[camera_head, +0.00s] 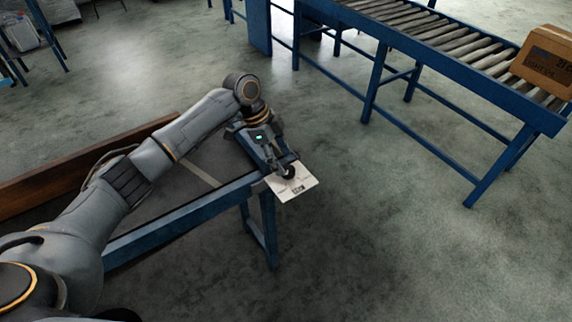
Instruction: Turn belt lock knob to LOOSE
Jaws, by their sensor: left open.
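The belt lock knob (289,172) is a small dark round knob on a white label plate (302,186) at the near end corner of the blue-framed conveyor. The plate carries dark print that is too small to read, so I cannot tell the knob's setting. My left gripper (283,168) is open, with its fingertips right at the knob and pointing down at it. The fingers partly cover the knob, and I cannot tell whether they touch it. My right gripper is not in view.
The blue conveyor frame (183,216) with a dark belt and a brown side board (85,158) lies under my left arm. A blue roller conveyor (437,66) stands at the upper right with a cardboard box (546,62) on it. The grey floor between is clear.

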